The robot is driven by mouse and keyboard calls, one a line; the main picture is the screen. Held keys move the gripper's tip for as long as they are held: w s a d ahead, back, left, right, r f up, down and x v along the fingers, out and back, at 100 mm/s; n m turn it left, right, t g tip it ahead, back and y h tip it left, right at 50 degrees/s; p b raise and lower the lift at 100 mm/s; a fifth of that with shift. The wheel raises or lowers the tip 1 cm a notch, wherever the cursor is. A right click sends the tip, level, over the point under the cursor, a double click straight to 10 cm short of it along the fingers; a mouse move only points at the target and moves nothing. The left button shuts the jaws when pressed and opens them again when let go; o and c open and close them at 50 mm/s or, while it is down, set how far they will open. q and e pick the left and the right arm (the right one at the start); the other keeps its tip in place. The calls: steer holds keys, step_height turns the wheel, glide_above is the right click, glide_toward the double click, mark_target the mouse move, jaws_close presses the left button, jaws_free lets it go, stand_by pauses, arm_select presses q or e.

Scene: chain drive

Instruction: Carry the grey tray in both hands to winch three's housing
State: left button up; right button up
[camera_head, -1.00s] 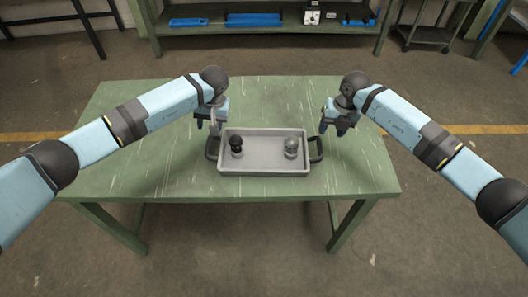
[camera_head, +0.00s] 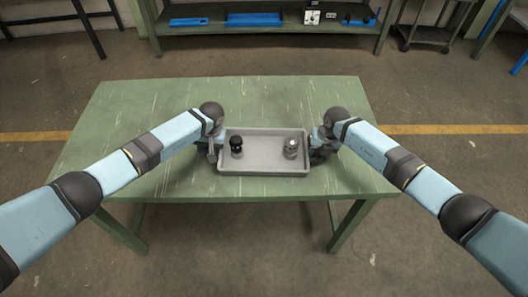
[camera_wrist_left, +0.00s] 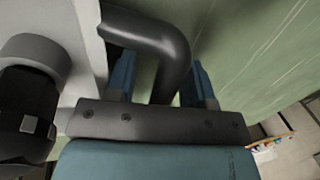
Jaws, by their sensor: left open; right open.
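The grey tray (camera_head: 264,172) sits on the green table with a black-topped part (camera_head: 237,147) at its left and a grey, dark-based part (camera_head: 291,148) at its right. My left gripper (camera_head: 213,152) is at the tray's left end. In the left wrist view its open blue fingers (camera_wrist_left: 160,85) stand on either side of the dark tray handle (camera_wrist_left: 165,40). My right gripper (camera_head: 318,153) is open at the tray's right end and hides the right handle. Winch three's housing cannot be made out.
The green table (camera_head: 130,130) is otherwise clear around the tray. A cart (camera_head: 430,38) stands at the back right. Floor is free between table and bench.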

arm_select(q)
jaws_close()
arm_select(e)
jaws_close()
arm_select(q)
steer(key=shift+w+r, duration=0.1)
steer(key=shift+r, duration=0.1)
arm_select(e)
steer(key=shift+w+r, duration=0.1)
steer(key=shift+r, duration=0.1)
